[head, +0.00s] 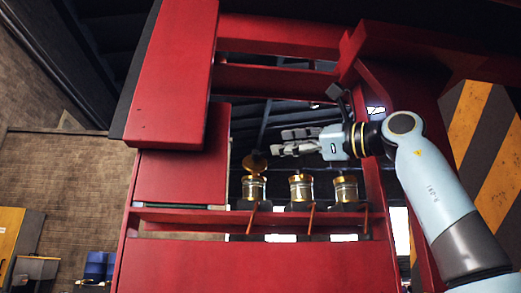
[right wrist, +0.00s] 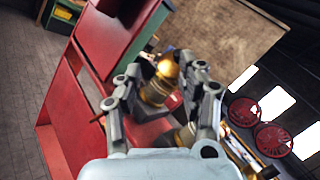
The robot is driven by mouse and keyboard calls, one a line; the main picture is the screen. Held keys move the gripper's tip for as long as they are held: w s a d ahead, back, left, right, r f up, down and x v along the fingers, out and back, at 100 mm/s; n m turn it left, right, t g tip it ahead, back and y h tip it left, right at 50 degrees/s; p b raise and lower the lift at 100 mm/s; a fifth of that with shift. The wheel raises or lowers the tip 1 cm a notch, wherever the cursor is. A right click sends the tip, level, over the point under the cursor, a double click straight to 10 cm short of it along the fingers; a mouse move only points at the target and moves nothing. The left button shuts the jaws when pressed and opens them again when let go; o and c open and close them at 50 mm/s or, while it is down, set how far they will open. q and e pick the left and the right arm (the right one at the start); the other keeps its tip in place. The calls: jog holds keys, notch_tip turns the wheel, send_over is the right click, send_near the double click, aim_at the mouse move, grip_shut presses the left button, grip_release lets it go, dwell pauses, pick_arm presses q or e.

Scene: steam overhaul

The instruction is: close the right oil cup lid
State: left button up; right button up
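Three glass-and-brass oil cups stand in a row on a red ledge. The left cup (head: 253,189) has its round brass lid (head: 254,163) raised. The middle cup (head: 301,188) and the right cup (head: 345,188) have brass tops that look closed. My right gripper (head: 279,143) is open and empty, above the cups and just right of the raised lid. In the right wrist view, a brass lid (right wrist: 167,70) and its cup (right wrist: 154,92) show beyond and between the spread fingers (right wrist: 163,78), apparently untouched. Another cup (right wrist: 186,135) is partly hidden by the gripper. My left gripper is out of view.
The red ledge (head: 180,215) lies inside a red frame, with a thick red beam (head: 174,75) at upper left and a striped panel (head: 485,130) at right. Thin orange-brown rods (head: 311,219) stand before the cups. Red wheels (right wrist: 273,138) show in the wrist view.

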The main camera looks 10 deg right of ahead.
aim_at(258, 153)
jog(key=w+a+h+p, duration=0.1)
jog(key=w, duration=0.1)
jog(key=w+a+r+h+p, duration=0.1)
jog(key=w, duration=0.2)
jog(key=w+a+r+h+p, duration=0.1)
jog(key=w+a, duration=0.1)
jog(key=w, duration=0.1)
jog(key=shift+w+a+r+n+t+h+p, duration=0.1)
jog(key=shift+w+r+n+t+h+p, duration=0.05)
jog(key=shift+r+n+t+h+p, duration=0.15)
jog(key=shift+w+a+f, duration=0.15)
jog(key=shift+w+a, duration=0.1)
jog(key=shift+w, duration=0.1)
jog(key=shift+c, duration=0.5)
grip_shut()
